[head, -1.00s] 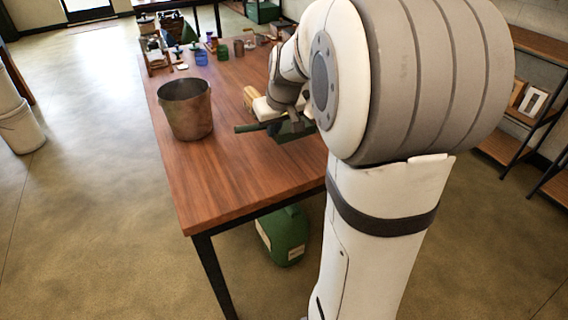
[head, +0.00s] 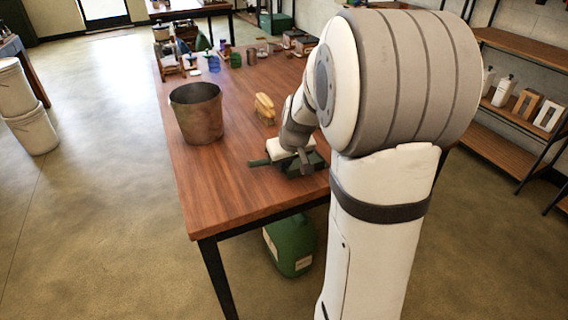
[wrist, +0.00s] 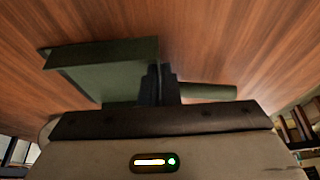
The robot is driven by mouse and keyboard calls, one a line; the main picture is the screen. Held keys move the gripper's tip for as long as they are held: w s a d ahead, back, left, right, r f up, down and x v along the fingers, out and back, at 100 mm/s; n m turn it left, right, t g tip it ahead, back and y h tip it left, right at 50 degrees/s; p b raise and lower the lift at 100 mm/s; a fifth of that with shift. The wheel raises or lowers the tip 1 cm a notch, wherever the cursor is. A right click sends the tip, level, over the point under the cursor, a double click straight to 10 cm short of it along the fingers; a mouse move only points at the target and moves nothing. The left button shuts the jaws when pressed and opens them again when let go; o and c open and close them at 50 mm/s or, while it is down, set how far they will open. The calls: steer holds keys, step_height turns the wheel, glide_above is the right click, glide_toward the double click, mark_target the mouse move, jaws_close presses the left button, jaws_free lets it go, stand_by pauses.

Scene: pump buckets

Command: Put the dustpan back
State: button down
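The dark green dustpan shows in the wrist view (wrist: 105,68), its flat pan to the left and its round handle to the right. In the head view its handle (head: 259,163) points left over the near right part of the table; the pan is partly hidden by my arm. My gripper (wrist: 158,84) is shut on the dustpan where handle and pan meet. In the head view my gripper (head: 304,160) is at the table's right side. I cannot tell whether the dustpan touches the tabletop.
A rusty metal bucket (head: 197,112) stands on the wooden table (head: 225,195), left of the dustpan. A yellowish brush (head: 264,108) lies behind the dustpan. Jars and small items crowd the far end. A green container (head: 290,245) is under the table. Shelves (head: 510,150) stand at the right.

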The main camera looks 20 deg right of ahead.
steer(key=c, duration=1.7)
jaws_free()
steer(key=shift+f, duration=0.15)
